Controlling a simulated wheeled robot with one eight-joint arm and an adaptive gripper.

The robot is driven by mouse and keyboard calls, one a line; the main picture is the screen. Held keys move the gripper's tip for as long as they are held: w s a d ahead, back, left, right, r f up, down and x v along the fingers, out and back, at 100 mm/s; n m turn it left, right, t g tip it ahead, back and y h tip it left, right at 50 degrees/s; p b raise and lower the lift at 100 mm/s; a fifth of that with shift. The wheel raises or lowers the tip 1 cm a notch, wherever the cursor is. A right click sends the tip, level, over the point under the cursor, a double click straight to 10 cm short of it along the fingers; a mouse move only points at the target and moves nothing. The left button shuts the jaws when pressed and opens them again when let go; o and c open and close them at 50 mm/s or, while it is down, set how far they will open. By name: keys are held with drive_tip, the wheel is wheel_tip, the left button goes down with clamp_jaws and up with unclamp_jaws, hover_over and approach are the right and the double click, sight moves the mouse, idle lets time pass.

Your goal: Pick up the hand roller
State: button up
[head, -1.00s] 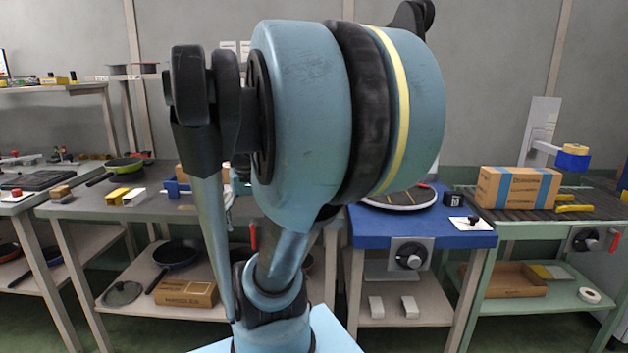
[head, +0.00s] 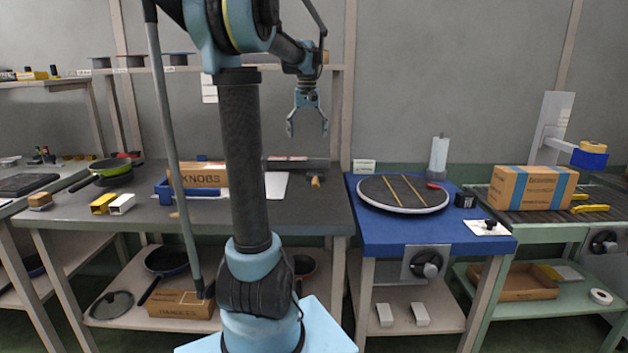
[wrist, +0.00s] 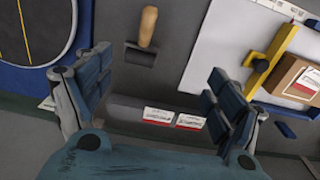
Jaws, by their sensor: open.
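The hand roller (wrist: 143,36) shows in the wrist view near the top. It has a light wooden handle and a dark grey roller end, and lies on the grey bench. In the head view its small wooden handle (head: 315,182) shows near the bench's right end; the roller end is hard to make out. My gripper (head: 307,128) hangs above the back of that bench, pointing down, with open, empty jaws. In the wrist view my gripper's fingers (wrist: 158,65) are wide apart, and the roller lies ahead, between their directions, not touched.
A white sheet (head: 277,185), a blue tray (head: 190,190) and a KNOBS box (head: 198,174) are left of the roller. To the right, a blue table (head: 400,235) carries a round dark disc (head: 402,194). A shelf (head: 180,71) runs behind the bench.

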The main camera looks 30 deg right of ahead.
sight(316, 176)
drive_tip(key=shift+m, duration=0.3)
drive_tip(key=d+f, duration=0.1)
drive_tip(key=f, duration=0.4)
drive_tip(key=d+f, duration=0.1)
drive_tip(key=f, duration=0.5)
drive_tip(key=w+d+f, duration=0.1)
drive_tip(key=d+f, duration=0.1)
drive_tip(key=f, duration=0.4)
drive_tip(key=shift+d, duration=0.1)
drive_tip(key=shift+c, duration=0.2)
drive_tip(key=c, duration=1.5)
